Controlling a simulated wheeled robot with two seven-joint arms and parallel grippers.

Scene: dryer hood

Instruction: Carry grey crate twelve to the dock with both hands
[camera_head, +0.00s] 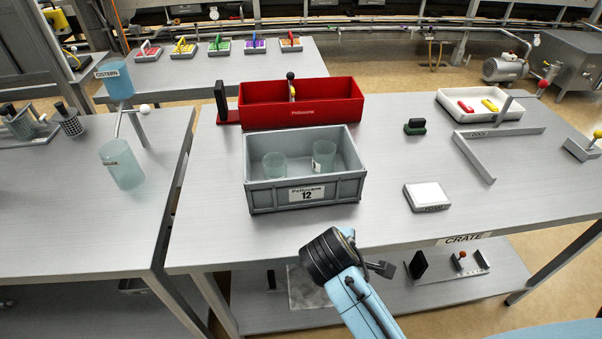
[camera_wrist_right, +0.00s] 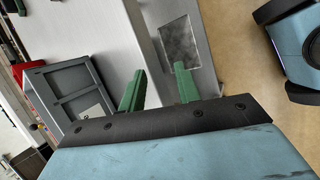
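Grey crate twelve (camera_head: 262,197) sits upright on the middle table, with a white "12" label on its front wall. Two clear beakers (camera_head: 323,157) stand inside it. The crate (camera_wrist_right: 72,93) lies left of these fingers, not touching. My left gripper is not seen.
A red box (camera_head: 300,113) stands just behind the crate. A white tray (camera_head: 478,106) is behind the dock. A dark green block (camera_head: 414,127) and a white-topped pad (camera_head: 427,196) stand between crate and dock. A left table (camera_head: 70,215) holds beakers on a stand.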

